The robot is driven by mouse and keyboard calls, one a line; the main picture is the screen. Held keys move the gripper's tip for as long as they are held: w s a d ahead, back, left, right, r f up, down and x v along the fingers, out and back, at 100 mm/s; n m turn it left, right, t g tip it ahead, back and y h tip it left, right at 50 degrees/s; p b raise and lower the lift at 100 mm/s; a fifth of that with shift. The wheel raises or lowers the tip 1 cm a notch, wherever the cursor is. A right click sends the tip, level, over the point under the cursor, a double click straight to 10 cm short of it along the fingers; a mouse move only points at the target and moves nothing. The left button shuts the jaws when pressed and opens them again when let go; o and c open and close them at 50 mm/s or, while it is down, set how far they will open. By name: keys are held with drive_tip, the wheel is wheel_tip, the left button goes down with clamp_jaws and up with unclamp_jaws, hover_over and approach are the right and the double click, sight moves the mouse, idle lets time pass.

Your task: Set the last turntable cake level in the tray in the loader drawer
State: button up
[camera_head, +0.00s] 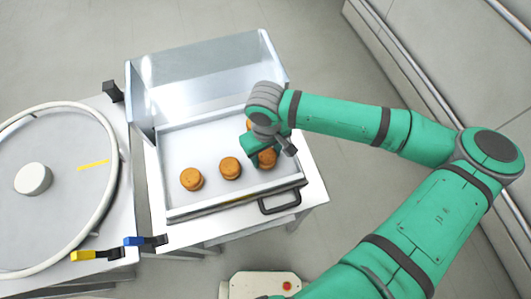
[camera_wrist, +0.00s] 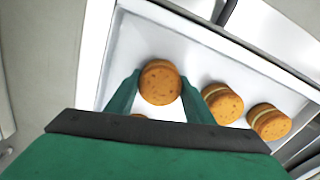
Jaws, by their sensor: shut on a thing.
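My gripper (camera_wrist: 160,79) is shut on an orange-brown filled cake (camera_wrist: 160,88), with one finger on each side. In the head view this cake (camera_head: 267,160) is partly hidden under my gripper, at the front right of the white tray (camera_head: 203,148) in the drawer. It looks about level; whether it touches the tray floor I cannot tell. Another cake (camera_head: 249,125) is behind, mostly hidden by my wrist. The turntable (camera_head: 60,200) bears no cake in view.
A tall clear panel (camera_head: 205,72) stands along the tray's back. The drawer's dark handle (camera_head: 280,203) sticks out in front. The turntable has a white centre hub (camera_head: 33,179) and a raised rim. Blue (camera_head: 134,241) and yellow (camera_head: 83,255) levers sit between the stations. The tray's left back is clear.

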sight(267, 154)
drive_tip(key=shift+d+f, duration=0.1)
drive_tip(key=shift+f, duration=0.05)
drive_tip(key=o, duration=0.7)
wheel_tip(267, 154, up, 12)
drive_tip(key=shift+r, duration=0.2)
drive_tip(key=shift+w, duration=0.1)
idle(0.4)
